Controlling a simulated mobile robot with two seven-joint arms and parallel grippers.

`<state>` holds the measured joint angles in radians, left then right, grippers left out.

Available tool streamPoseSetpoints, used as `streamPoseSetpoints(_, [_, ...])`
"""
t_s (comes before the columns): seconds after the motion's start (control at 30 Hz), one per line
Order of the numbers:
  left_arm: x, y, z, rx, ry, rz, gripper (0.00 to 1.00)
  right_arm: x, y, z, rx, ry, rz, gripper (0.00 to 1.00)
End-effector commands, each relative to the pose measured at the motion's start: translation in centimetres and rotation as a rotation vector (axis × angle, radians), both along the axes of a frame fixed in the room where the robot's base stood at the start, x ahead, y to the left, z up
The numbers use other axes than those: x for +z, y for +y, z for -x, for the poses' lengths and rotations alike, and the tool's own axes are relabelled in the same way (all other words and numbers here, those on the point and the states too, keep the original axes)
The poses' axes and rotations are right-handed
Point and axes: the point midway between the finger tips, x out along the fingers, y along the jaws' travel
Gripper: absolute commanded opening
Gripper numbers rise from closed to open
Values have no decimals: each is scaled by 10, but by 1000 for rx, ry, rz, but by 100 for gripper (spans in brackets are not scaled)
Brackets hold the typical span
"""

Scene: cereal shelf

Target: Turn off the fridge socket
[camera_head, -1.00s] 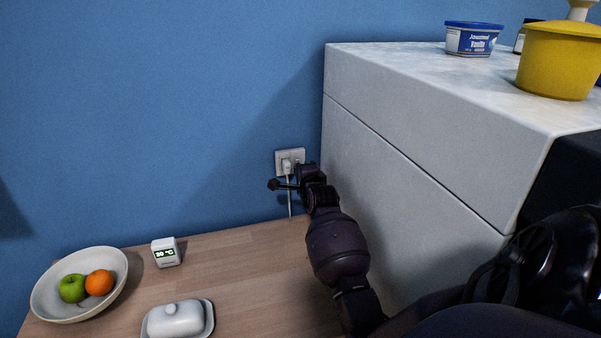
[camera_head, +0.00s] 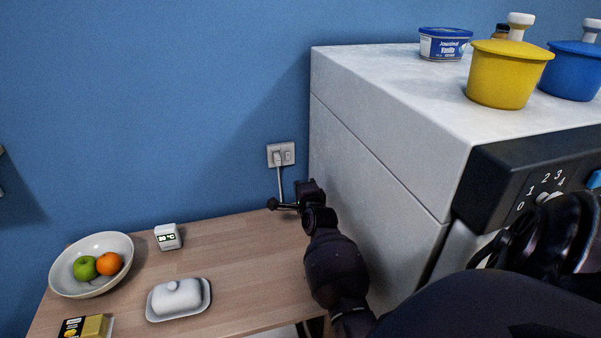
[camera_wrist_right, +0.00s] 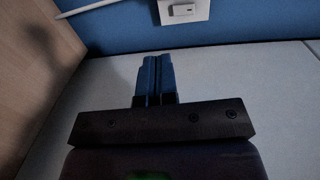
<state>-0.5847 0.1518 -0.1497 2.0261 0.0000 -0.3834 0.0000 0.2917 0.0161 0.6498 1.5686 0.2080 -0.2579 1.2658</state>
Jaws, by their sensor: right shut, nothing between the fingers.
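The fridge socket (camera_head: 281,154) is a white wall plate on the blue wall, just left of the fridge (camera_head: 375,160). A plug with a hanging cable (camera_head: 281,185) sits in its left part, and a rocker switch (camera_head: 289,156) is on its right part. I cannot tell the switch's position. My right gripper (camera_head: 305,184) is below and slightly right of the socket, apart from it, near the fridge side. In the right wrist view its fingers (camera_wrist_right: 158,70) are shut and empty, and the rocker switch (camera_wrist_right: 184,10) shows beyond them at the top edge. My left gripper is not in view.
A wooden counter (camera_head: 235,260) holds a fruit bowl (camera_head: 65,275), a small display (camera_head: 168,237) and a butter dish (camera_head: 178,298). Pots (camera_head: 508,75) and a tub (camera_head: 443,45) stand on the fridge top. The fridge side closely borders my right arm.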

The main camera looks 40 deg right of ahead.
Motion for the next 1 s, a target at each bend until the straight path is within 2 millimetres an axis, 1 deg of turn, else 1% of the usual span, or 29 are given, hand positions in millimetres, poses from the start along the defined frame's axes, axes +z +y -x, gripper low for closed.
streamPoseSetpoints(0.03, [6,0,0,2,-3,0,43,3,4,7,0,-2,-2,0])
streamPoseSetpoints(0.1, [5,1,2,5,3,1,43,1,8,13,1,-2,1,0])
streamPoseSetpoints(0.3, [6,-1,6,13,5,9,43,-3,14,25,0,0,-1,0])
streamPoseSetpoints(0.67, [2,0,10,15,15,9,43,-5,15,27,0,1,0,0])
streamPoseSetpoints(1.0, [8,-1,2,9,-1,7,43,-5,15,26,0,1,0,0])
